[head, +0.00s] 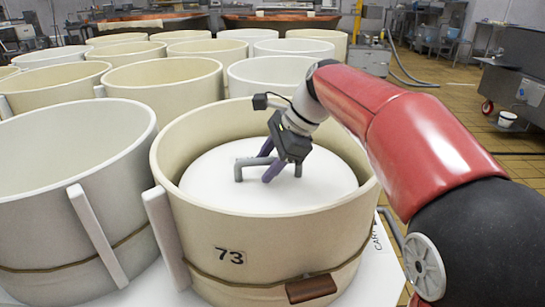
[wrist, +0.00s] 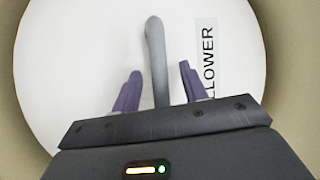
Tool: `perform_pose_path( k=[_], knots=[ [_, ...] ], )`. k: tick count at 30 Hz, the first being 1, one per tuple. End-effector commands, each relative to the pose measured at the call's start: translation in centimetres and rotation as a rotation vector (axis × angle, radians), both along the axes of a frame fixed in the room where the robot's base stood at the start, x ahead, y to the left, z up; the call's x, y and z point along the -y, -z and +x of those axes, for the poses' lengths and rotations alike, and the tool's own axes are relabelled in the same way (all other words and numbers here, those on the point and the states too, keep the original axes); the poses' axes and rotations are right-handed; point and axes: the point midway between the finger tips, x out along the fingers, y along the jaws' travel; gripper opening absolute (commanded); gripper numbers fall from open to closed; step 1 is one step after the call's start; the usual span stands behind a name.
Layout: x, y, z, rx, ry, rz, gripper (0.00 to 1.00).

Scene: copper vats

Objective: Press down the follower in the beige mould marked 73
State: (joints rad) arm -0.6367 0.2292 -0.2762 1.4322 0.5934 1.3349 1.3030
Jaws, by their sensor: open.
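The beige mould marked 73 (head: 268,258) stands upright at the front centre of the head view. Its white follower (head: 215,180) is a round disc lying inside, below the rim. A grey bar handle (head: 242,166) stands up from the follower. My gripper (head: 284,178) is inside the mould over the disc, at the handle. In the wrist view the purple fingers of my gripper (wrist: 158,85) are open, one on each side of the grey handle (wrist: 156,60). Whether they touch it I cannot tell. The follower (wrist: 75,60) carries a label ending in "LLOWER" (wrist: 208,60).
A white mould (head: 70,170) stands close at the left. More beige (head: 165,85) and white moulds stand in rows behind. A brown block (head: 311,289) sits on the front of mould 73. Tiled floor (head: 440,110) is open at the right, with steel equipment beyond.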

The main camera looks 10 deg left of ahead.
Motion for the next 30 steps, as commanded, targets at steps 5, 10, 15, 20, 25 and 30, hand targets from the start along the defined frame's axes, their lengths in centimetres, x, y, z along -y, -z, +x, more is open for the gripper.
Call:
perform_pose_path(
  k=[5,10,15,20,25,30],
  knots=[
    [0.02,-0.02,0.01,0.0,0.0,0.0,0.41],
    [0.02,-0.03,0.01,0.0,0.0,0.0,0.18],
    [0.02,-0.03,0.01,0.0,0.0,0.0,0.0],
    [0.03,-0.04,0.01,0.001,-0.001,0.0,0.0],
    [0.04,-0.04,0.0,0.001,-0.002,0.0,0.0],
    [0.04,-0.04,0.0,0.001,-0.002,-0.001,0.0]
  ],
)
